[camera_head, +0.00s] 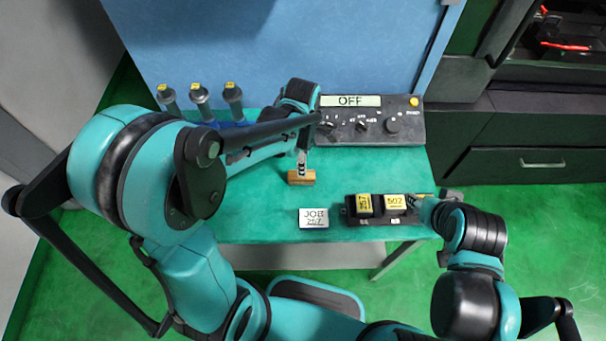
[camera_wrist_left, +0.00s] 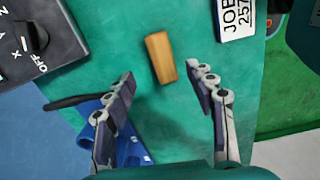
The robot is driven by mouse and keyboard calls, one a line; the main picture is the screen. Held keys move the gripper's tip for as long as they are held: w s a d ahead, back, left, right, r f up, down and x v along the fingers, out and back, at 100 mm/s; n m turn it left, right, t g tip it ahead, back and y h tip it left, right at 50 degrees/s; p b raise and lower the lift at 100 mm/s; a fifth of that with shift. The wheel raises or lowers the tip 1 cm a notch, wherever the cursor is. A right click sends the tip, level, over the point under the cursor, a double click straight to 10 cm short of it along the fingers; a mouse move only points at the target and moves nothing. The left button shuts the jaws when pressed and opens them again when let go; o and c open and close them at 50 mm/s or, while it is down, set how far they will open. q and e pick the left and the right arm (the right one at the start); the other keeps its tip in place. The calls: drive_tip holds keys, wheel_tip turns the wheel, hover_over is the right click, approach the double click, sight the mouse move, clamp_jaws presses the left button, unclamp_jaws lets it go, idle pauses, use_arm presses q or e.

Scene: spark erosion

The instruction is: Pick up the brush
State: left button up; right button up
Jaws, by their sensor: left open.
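The brush (camera_head: 301,177) shows as a small wooden block lying on the green tabletop. In the left wrist view the brush (camera_wrist_left: 160,58) lies just beyond and between the two fingertips. My left gripper (camera_head: 303,160) points down above it, and its fingers partly cover it in the head view. In the wrist view the left gripper (camera_wrist_left: 160,78) is open and empty, one finger on each side. My right gripper (camera_head: 424,203) is at the table's right edge, beside the yellow-labelled blocks; its fingers are too small to read.
A control panel (camera_head: 369,127) reading OFF stands at the back. Several yellow-tagged tools stand in a blue holder (camera_wrist_left: 130,148) at the back left. A JOB card (camera_head: 314,218) lies in front of the brush. A black tray (camera_head: 384,219) holds yellow-labelled blocks at the right.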

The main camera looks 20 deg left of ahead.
sight(301, 178)
use_arm(q)
drive_tip(key=shift+w+a+f+n, duration=0.15)
drive_tip(key=shift+f+n, duration=0.1)
drive_tip(key=shift+f, duration=0.2)
drive_tip(key=shift+s+a+f+n, duration=0.15)
drive_tip(key=shift+f+n, duration=0.1)
drive_tip(key=shift+f, duration=0.15)
wheel_tip(301, 178, down, 6)
drive_tip(key=b, duration=0.3)
drive_tip(key=shift+s+d+r, duration=0.1)
drive_tip(key=shift+s, duration=0.05)
drive_tip(key=shift+f, duration=0.55)
clamp_jaws()
use_arm(e)
drive_tip(key=f, duration=0.3)
drive_tip(key=shift+s+a, duration=0.1)
drive_tip(key=shift+a, duration=0.15)
